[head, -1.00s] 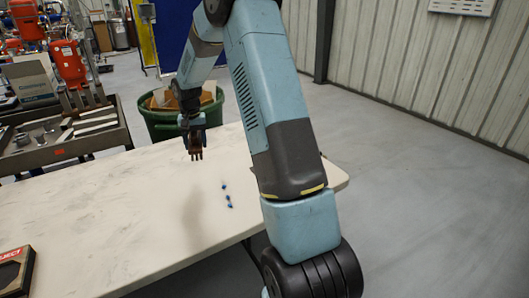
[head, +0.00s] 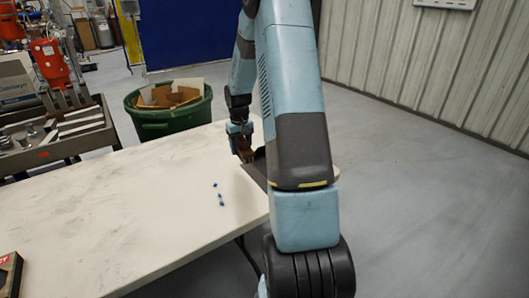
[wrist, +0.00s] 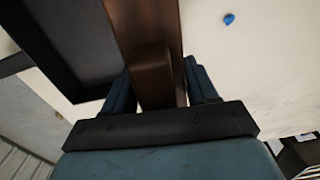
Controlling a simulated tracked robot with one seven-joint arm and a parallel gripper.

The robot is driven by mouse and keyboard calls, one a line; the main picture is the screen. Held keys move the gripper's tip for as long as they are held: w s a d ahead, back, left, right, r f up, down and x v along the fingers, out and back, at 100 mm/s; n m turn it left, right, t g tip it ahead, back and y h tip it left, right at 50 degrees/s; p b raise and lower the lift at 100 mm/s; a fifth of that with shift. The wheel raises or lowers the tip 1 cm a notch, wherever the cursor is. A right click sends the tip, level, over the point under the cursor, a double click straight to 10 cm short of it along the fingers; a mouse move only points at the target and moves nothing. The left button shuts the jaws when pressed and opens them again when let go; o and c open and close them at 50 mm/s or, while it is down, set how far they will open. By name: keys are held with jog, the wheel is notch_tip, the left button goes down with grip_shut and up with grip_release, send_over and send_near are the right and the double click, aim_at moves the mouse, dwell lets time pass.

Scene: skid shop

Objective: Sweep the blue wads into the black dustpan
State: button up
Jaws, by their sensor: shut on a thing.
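Small blue wads (head: 221,204) lie in a short line on the pale table, left of my gripper (head: 243,150). One blue wad (wrist: 229,19) also shows at the top of the wrist view. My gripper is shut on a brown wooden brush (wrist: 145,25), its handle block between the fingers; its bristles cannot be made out. The black dustpan (head: 254,172) lies near the table's right end, partly hidden behind my arm. In the wrist view the dustpan (wrist: 75,35) is beside the brush, on the left. Whether the brush touches the dustpan or table is unclear.
The table top (head: 110,215) is mostly clear. A dark box (head: 9,272) sits at its near left edge. A green bin with cardboard (head: 168,122) stands behind the table, and a grey tool cart (head: 60,148) is at the left.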

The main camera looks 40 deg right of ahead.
jog(key=s+d+f, duration=0.2)
jog(key=s+d, duration=0.4)
jog(key=d, duration=0.1)
send_over(204, 201)
jog(key=shift+n, duration=0.4)
jog(key=shift+w+f, duration=0.1)
jog(key=shift+f, duration=3.85)
jog(key=shift+f, duration=0.5)
jog(key=shift+d+r, duration=0.1)
jog(key=shift+d, duration=0.05)
jog(key=shift+d, duration=4.5)
